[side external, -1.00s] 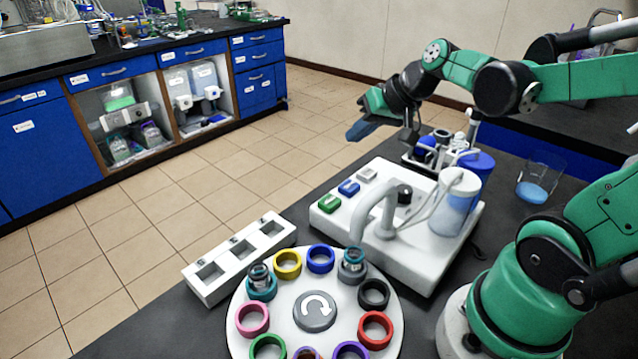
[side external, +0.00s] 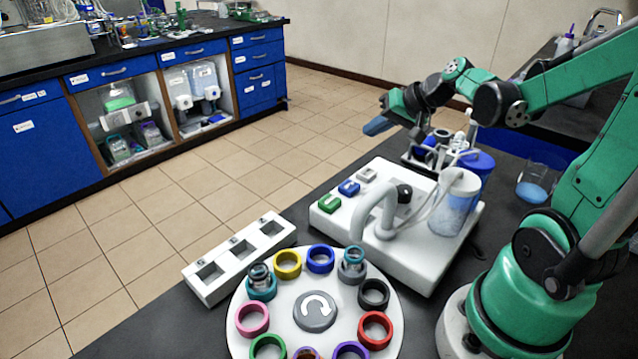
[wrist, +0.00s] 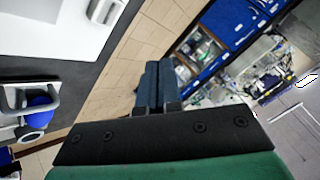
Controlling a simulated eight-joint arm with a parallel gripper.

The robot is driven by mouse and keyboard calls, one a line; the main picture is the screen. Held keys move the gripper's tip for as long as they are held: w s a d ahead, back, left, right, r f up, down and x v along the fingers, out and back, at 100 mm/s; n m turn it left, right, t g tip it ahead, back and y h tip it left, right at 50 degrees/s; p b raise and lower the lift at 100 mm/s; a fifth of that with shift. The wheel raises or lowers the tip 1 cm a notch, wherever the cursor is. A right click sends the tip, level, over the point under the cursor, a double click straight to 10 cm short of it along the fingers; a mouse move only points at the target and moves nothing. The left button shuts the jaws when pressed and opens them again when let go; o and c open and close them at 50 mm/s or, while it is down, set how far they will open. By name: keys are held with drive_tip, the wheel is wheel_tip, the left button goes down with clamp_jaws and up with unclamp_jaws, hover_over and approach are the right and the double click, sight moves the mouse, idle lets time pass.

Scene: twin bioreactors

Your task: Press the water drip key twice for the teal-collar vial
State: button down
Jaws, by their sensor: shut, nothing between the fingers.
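A white drip machine (side external: 408,262) with a curved spout (side external: 372,200) carries a green key (side external: 330,204), a blue key (side external: 349,187) and a grey key (side external: 366,174). Their markings are too small to read. A white turntable (side external: 275,328) holds a ring of coloured collars. A vial (side external: 260,272) stands in the teal collar (side external: 262,291) at its left. Another vial (side external: 353,256) stands in the grey collar (side external: 351,273) near the spout. My gripper (side external: 372,129) is shut and empty, above and beyond the keys. Its closed fingers also show in the wrist view (wrist: 154,82).
A white rack (side external: 240,262) with square wells lies left of the machine. A clear container (side external: 458,205) stands on the machine. A beaker of blue liquid (side external: 541,178) stands at right. Small equipment (side external: 435,150) sits behind the machine. Blue cabinets (side external: 40,150) line the far side.

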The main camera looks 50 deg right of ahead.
sight(370, 174)
drive_tip(key=shift+f, duration=3.15)
drive_tip(key=shift+f, duration=0.4)
drive_tip(key=shift+f, duration=0.4)
idle(0.3)
drive_tip(key=shift+r, duration=0.85)
drive_tip(key=shift+r, duration=2.5)
idle(0.4)
